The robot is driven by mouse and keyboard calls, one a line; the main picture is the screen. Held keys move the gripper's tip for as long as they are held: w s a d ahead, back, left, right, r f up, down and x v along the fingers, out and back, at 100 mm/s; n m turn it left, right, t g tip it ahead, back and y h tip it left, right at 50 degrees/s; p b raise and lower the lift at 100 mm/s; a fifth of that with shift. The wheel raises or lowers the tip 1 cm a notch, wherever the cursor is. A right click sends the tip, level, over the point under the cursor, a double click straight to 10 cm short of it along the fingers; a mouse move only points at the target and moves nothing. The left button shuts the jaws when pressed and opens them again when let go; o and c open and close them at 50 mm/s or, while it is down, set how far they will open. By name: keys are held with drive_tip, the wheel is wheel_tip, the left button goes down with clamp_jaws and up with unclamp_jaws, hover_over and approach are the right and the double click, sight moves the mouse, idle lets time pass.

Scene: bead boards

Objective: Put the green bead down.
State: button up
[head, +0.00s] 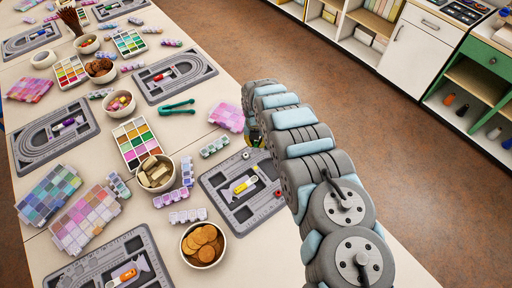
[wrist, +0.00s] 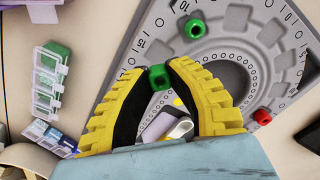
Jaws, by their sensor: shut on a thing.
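My gripper (wrist: 158,73), with yellow and black fingers, is shut on a green bead (wrist: 158,80) held between its fingertips in the wrist view. The grey bead board (wrist: 150,45) lies beneath it; I cannot tell whether the held bead touches it. A second green bead (wrist: 195,28) sits on the board, just beyond the fingertips to the right. A red bead (wrist: 262,116) is at the board's right side. In the head view my arm mostly hides the gripper; the board (head: 213,183) shows below and left of it.
A clear case with green contents (wrist: 50,65) stands left of the board. In the head view, a bowl of brown discs (head: 203,244), a bowl of pale pieces (head: 155,172) and a colour-compartment tray (head: 137,142) crowd the table to the left.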

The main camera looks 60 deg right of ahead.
sight(256, 151)
drive_tip(key=shift+f, duration=0.1)
drive_tip(key=shift+d+f+b, duration=0.1)
drive_tip(key=shift+f+b, duration=0.45)
drive_tip(key=shift+f, duration=1.2)
drive_tip(key=shift+f, duration=0.25)
drive_tip(key=o, duration=0.4)
drive_tip(key=shift+r, duration=0.1)
drive_tip(key=shift+w+r+p, duration=0.1)
drive_tip(key=shift+r+p, duration=0.5)
drive_tip(key=shift+r, duration=1.9)
drive_tip(key=shift+r+p, duration=0.45)
drive_tip(key=shift+r, duration=3.25)
